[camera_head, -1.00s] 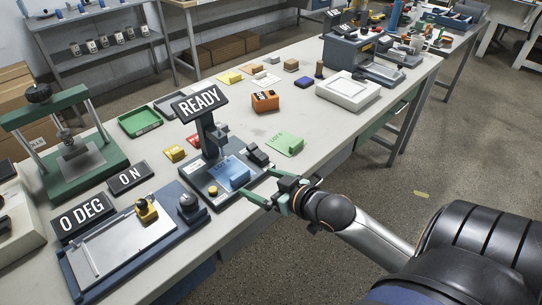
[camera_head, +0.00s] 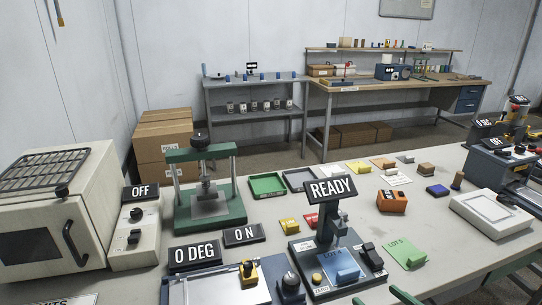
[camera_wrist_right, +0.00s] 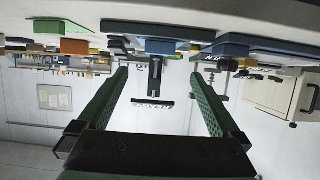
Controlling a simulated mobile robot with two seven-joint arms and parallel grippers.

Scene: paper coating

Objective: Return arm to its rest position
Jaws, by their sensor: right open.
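My right gripper (camera_head: 382,298) shows only as green fingertips at the bottom edge of the head view. It is in front of the blue test device with the READY sign (camera_head: 331,190). In the right wrist view my right gripper (camera_wrist_right: 159,76) is open, its two green fingers wide apart with nothing between them. That view is upside down and shows the bench front and the sign beyond the fingers. The rest of the right arm is hidden below the head view. My left gripper is not in view.
A green press (camera_head: 207,214), a cream oven (camera_head: 55,215) and a switch box (camera_head: 135,239) stand on the left. A green LOT 5 pad (camera_head: 407,251), an orange block (camera_head: 392,201) and a white scale (camera_head: 493,213) are to the right. Shelves (camera_head: 254,114) stand behind.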

